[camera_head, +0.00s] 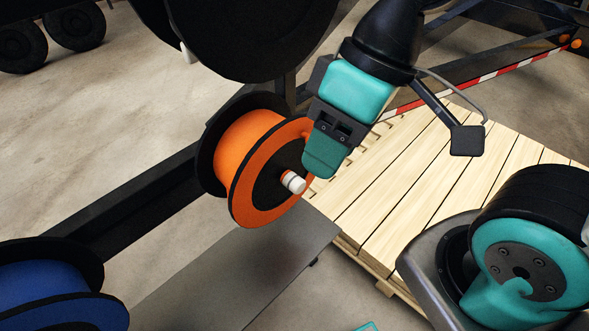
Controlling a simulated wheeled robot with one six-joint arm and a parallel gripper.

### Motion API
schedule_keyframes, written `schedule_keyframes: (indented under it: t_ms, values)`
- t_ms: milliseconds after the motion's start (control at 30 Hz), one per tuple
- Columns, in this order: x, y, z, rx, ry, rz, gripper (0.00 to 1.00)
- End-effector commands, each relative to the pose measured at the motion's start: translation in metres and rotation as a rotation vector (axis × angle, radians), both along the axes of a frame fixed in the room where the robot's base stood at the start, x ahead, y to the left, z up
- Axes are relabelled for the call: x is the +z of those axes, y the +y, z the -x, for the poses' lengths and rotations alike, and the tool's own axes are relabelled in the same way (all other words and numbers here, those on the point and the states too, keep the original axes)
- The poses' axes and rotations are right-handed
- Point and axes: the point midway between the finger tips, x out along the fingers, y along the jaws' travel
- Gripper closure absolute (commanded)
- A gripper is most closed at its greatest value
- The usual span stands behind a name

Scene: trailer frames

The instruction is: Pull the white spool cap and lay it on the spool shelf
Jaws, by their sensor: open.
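The white spool cap (293,183) sits at the centre of the orange spool (249,143), on the hub that faces me. The spool is mounted on a dark frame and has a black back flange. My gripper (313,178) is open, just above and right of the cap. Its teal body covers part of the spool's right rim. I cannot tell whether a finger touches the cap. A flat grey surface (245,265) below the spool looks like the spool shelf, and its visible part is bare.
A blue spool (50,295) is at the lower left. A wooden pallet (420,190) lies on the right behind my arm. A dark frame beam (140,200) runs left of the shelf. Concrete floor is open at the left.

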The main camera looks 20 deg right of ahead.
Motion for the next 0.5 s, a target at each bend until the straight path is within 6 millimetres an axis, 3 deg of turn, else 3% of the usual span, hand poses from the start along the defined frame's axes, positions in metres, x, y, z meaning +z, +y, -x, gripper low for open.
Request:
schedule_keyframes:
  t_ms: [267, 367, 500]
  values:
    - [-0.010, 0.000, 0.000, 0.000, 0.001, 0.001, 0.57]
    - [-0.027, 0.000, 0.000, 0.000, 0.001, 0.001, 0.57]
    - [-0.065, 0.000, 0.000, -0.001, 0.001, 0.001, 0.57]
